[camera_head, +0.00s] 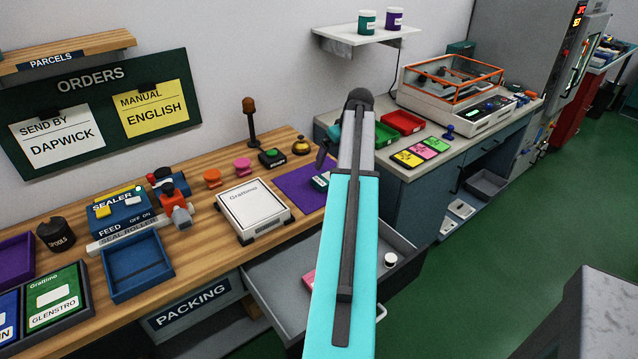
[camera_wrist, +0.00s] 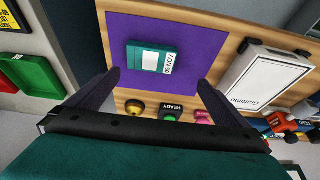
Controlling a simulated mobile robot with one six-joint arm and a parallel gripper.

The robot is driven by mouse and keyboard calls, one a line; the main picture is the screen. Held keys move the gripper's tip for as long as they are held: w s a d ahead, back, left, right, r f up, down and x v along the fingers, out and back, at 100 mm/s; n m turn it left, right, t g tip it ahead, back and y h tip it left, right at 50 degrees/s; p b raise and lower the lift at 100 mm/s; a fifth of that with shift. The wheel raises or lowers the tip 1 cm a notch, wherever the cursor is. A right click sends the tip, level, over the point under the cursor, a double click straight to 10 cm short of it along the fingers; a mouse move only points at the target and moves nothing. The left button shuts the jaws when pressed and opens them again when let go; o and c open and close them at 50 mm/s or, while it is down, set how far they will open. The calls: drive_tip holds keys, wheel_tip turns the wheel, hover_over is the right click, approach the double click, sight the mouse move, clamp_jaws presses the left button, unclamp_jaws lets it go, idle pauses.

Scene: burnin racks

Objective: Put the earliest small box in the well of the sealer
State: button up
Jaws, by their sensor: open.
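A small teal box (camera_head: 320,183) with a white label lies on the purple mat (camera_head: 292,186). In the head view my gripper (camera_head: 329,140) is over the right end of the bench, partly hidden by my arm. The blue sealer (camera_head: 120,218) stands at the left, with an empty blue open-topped well (camera_head: 140,265) in front of it.
An open drawer (camera_head: 275,300) below holds a pink item and a white pot. Red and green trays (camera_head: 404,122) stand right.

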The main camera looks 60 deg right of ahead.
drive_tip(key=shift+s+d+r, duration=0.2)
drive_tip(key=shift+s+d, duration=0.1)
drive_tip(key=shift+d, duration=0.2)
drive_tip(key=shift+s+d+r, duration=0.2)
drive_tip(key=shift+s+d, duration=0.1)
drive_tip(key=shift+d, duration=0.2)
drive_tip(key=shift+w+f, duration=0.1)
drive_tip(key=shift+w, duration=0.05)
drive_tip(key=shift+f, duration=0.1)
drive_tip(key=p, duration=0.2)
hover_over(321, 181)
drive_tip(key=s+d, duration=0.3)
drive_tip(key=s, duration=0.1)
drive_tip(key=shift+w+f, duration=0.1)
drive_tip(key=shift+f, duration=3.7)
drive_tip(key=shift+f, duration=0.1)
